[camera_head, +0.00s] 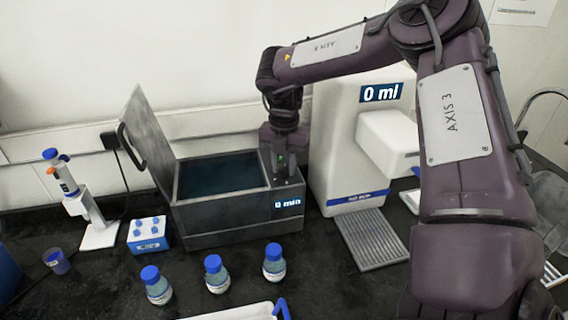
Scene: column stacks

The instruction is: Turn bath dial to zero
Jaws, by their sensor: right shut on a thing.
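The water bath (225,238) is a grey metal box at the back middle, with its lid (145,140) raised at the left and dark liquid inside. Its front display (287,203) reads "0 min". My right gripper (287,179) points down at the bath's right end, just above the display, and is shut on the bath dial. The dial itself is hidden by the gripper. My left gripper is not in view.
A white dispenser (340,130) reading "0 ml" stands close right of the bath. Several blue-capped bottles (216,275) stand in front. A pipette stand (85,205) and a blue rack (148,235) are at the left. A tray (240,313) lies at the front edge.

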